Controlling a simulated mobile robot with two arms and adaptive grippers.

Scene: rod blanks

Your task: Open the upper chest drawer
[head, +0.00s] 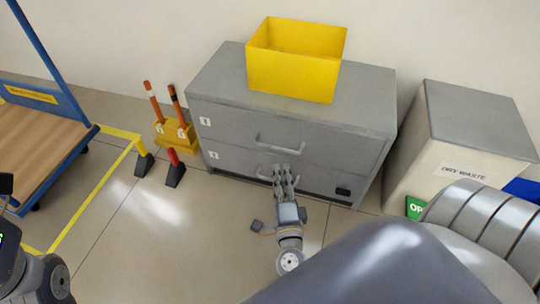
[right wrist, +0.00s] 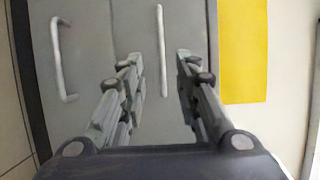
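The grey chest (head: 225,75) stands against the wall with two drawers, both flush. The upper drawer (head: 235,122) has a pale bar handle (head: 281,144). In the right wrist view this handle (right wrist: 161,30) runs upright between my fingers' lines, beyond the tips. The lower drawer's handle (head: 262,174) is partly hidden by my right gripper (head: 283,171); it also shows at the left of the wrist view (right wrist: 57,60). My right gripper (right wrist: 157,62) is open and empty, in front of the drawer fronts. My left arm shows at the lower left; its gripper is out of frame.
A yellow open box (head: 292,75) stands on the chest. A grey-topped dry waste bin (head: 462,140) stands to the right. Orange-handled tools in a yellow holder (head: 175,136) and a wooden cart (head: 35,150) are at left.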

